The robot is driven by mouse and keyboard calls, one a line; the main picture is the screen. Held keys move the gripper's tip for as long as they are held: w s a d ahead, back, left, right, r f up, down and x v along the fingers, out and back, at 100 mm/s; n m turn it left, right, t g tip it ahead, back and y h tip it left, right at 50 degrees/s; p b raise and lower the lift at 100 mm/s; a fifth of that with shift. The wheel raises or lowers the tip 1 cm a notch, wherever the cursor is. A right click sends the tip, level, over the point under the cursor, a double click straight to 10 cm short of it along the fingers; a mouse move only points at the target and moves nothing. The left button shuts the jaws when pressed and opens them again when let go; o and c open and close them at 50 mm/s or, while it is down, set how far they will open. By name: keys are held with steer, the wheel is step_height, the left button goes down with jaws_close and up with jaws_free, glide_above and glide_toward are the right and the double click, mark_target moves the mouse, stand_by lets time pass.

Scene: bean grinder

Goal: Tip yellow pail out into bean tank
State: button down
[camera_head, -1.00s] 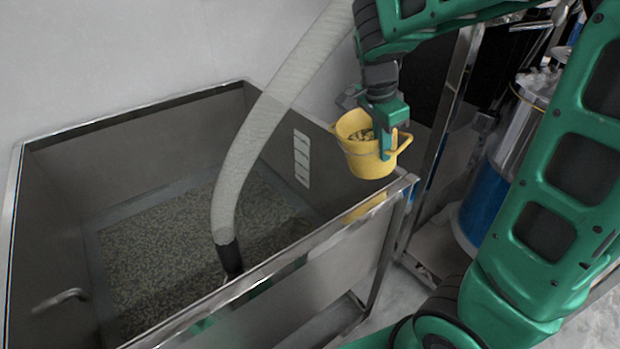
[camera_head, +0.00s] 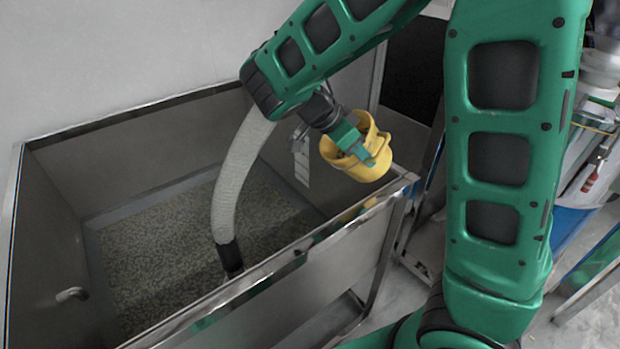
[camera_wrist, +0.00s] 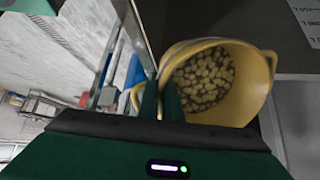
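The yellow pail (camera_head: 377,168) hangs in my gripper (camera_head: 357,150) above the right end of the bean tank, close to its front right corner. The pail is tilted a little. In the wrist view the pail (camera_wrist: 252,95) shows pale beans (camera_wrist: 205,80) inside, and my gripper (camera_wrist: 163,100) has its fingers closed at the pail's rim and handle side. The bean tank (camera_head: 60,215) is a large open steel box with a layer of beans (camera_head: 165,255) on its floor.
A pale ribbed hose (camera_head: 238,180) hangs into the tank, left of the pail, with a black end near the beans. The tank's steel front rim (camera_head: 300,245) runs below the pail. Blue and metal containers (camera_head: 565,225) stand at the right.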

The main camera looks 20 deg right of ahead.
mark_target(348, 159)
steer(key=shift+w+a+f+h, duration=0.15)
steer(key=shift+a+h, duration=0.2)
steer(key=shift+h, duration=0.4)
steer(key=shift+s+a+f+h, duration=0.1)
steer(key=shift+a+h, duration=0.25)
steer(key=shift+h, duration=0.45)
steer(key=shift+w+a+f+h, duration=0.15)
steer(key=shift+a+h, duration=0.2)
steer(key=shift+h, duration=0.4)
stand_by(0.5)
steer(key=shift+a+r+h, duration=0.5)
steer(key=shift+h, duration=0.3)
stand_by(0.3)
steer(key=shift+w+a+r+g+h, duration=0.1)
steer(key=shift+a+r+g+h, duration=0.1)
steer(key=shift+a+h, duration=0.3)
steer(key=shift+w+a+r+g+h, duration=0.1)
steer(key=shift+a+r+g+h, duration=0.1)
steer(key=shift+a+h, duration=0.3)
steer(key=shift+a+r+n+h, duration=0.3)
steer(key=shift+a+h, duration=0.4)
stand_by(0.7)
stand_by(0.8)
steer(key=shift+s+d+f+y, duration=0.1)
steer(key=shift+d+f+y, duration=0.15)
steer(key=shift+d+y, duration=0.35)
steer(key=shift+d+f+y, duration=0.25)
steer(key=shift+d+y, duration=0.25)
steer(key=shift+y, duration=0.1)
steer(key=shift+d, duration=0.1)
